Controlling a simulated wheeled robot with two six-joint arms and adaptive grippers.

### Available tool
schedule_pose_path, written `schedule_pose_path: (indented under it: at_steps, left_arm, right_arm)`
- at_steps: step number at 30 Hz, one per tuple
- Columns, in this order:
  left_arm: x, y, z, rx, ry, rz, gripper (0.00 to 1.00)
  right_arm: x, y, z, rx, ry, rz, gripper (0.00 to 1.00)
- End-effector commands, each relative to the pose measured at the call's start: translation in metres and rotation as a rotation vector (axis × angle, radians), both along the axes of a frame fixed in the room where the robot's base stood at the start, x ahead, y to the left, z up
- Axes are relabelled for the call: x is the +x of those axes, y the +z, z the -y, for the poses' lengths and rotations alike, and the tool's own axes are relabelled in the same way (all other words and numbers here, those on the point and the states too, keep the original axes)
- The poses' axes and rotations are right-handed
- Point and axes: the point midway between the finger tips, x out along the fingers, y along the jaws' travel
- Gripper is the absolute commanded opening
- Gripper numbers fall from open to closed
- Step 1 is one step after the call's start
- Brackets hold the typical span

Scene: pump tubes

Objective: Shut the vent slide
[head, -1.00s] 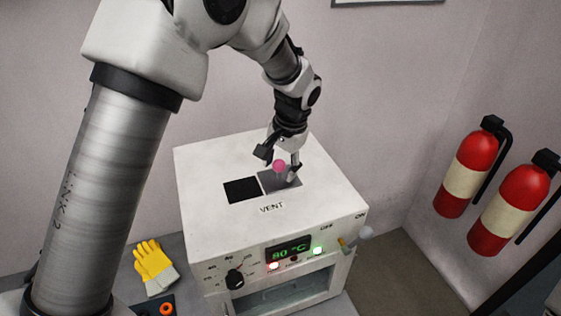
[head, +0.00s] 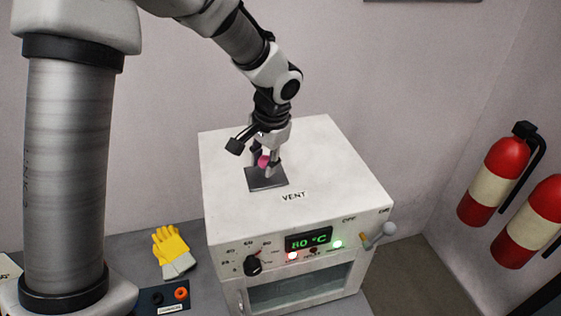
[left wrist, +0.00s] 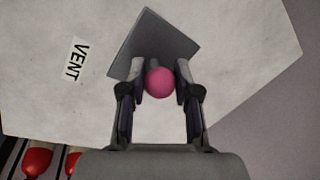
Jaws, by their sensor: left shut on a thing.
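The vent slide (head: 267,180) is a flat grey plate on top of the white oven, left of the VENT label (head: 294,196). It also shows in the left wrist view (left wrist: 153,38). No black opening shows beside the plate. A pink round knob (left wrist: 160,83) stands up from the plate; in the head view the knob (head: 263,161) is partly hidden by the fingers. My left gripper (head: 265,166) reaches down from above and is shut on the knob, with a finger on each side of it in the left wrist view. My right gripper is not in view.
The white oven (head: 330,165) has a dial (head: 253,267), a display reading 80 °C (head: 309,241) and a lever (head: 378,235) on its front. Yellow gloves (head: 171,250) lie on the bench at left. Red extinguishers (head: 497,176) hang at right. The oven top around the plate is clear.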

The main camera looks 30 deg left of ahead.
Motion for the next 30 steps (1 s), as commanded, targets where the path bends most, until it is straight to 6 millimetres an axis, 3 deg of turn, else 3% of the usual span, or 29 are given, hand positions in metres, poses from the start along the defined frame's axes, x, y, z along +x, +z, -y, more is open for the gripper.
schedule_pose_path:
  at_steps: [6,7,9,20,23,30]
  left_arm:
    - [-0.002,-0.002,0.000,0.000,0.000,-0.010,0.00]
    - [-0.002,-0.002,0.000,0.000,0.001,-0.010,0.38]
    - [-0.002,-0.002,0.000,0.000,0.001,-0.009,0.57]
    - [-0.001,0.004,0.001,0.002,0.000,-0.005,0.57]
    - [-0.001,0.019,0.003,0.001,0.002,-0.003,0.57]
    - [-0.002,0.078,0.014,0.001,0.001,-0.002,0.57]
  right_arm:
    - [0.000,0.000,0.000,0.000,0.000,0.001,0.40]
    - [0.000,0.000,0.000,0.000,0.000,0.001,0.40]
    - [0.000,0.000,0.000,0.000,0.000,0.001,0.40]
    - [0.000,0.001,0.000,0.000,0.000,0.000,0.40]
    - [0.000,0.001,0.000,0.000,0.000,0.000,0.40]
    - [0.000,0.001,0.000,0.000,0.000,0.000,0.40]
